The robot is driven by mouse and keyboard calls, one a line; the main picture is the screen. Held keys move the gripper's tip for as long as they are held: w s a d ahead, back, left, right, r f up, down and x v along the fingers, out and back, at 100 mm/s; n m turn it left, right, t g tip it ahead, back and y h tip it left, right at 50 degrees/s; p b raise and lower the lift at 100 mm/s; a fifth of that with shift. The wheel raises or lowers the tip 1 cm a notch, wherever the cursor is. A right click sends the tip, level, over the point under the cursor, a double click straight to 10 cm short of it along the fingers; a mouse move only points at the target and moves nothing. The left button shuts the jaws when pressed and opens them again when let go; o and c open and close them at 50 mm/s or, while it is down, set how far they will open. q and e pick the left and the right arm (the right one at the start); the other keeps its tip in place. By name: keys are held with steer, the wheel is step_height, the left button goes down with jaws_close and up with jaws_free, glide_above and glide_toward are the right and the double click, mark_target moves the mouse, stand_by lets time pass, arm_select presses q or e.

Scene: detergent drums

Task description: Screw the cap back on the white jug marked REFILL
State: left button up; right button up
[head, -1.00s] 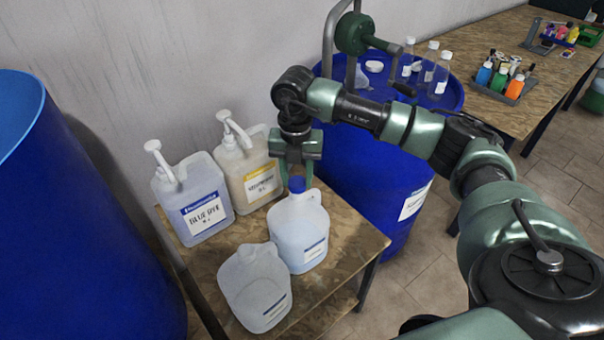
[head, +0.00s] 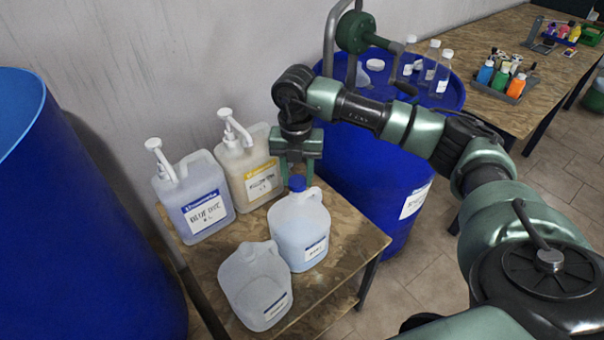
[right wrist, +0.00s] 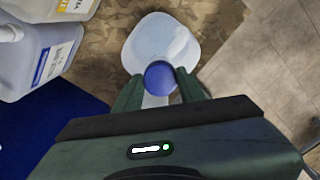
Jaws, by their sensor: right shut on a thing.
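A white, translucent jug (head: 299,231) with pale blue contents stands upright on the small wooden table. The print on its label is too small to read. A blue cap (head: 297,183) sits at the jug's mouth; I cannot tell how far it is screwed on. My right gripper (head: 298,178) points down over the jug and is shut on the cap. In the right wrist view the cap (right wrist: 160,79) is between the two fingertips, with the jug (right wrist: 161,47) below it. My left gripper is not in view.
A second, near-empty jug (head: 255,287) without a cap stands close in front. Two pump jugs, one blue-labelled (head: 195,200) and one yellow-labelled (head: 248,170), stand behind on the small table (head: 345,240). Large blue drums stand left (head: 80,220) and right (head: 375,185).

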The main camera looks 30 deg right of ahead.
steer(key=shift+f+b, duration=0.8)
steer(key=shift+f, duration=0.4)
stand_by(2.0)
steer(key=m+p, duration=0.1)
steer(key=m, duration=0.2)
steer(key=shift+s+r, duration=0.1)
steer(key=shift+m+p, duration=0.35)
steer(key=shift+m, duration=0.95)
steer(key=m+p, duration=0.1)
steer(key=m, duration=0.2)
steer(key=shift+f+m+p, duration=0.2)
steer(key=shift+m+p, duration=0.4)
steer(key=shift+m, duration=0.8)
steer(key=shift+s, duration=0.1)
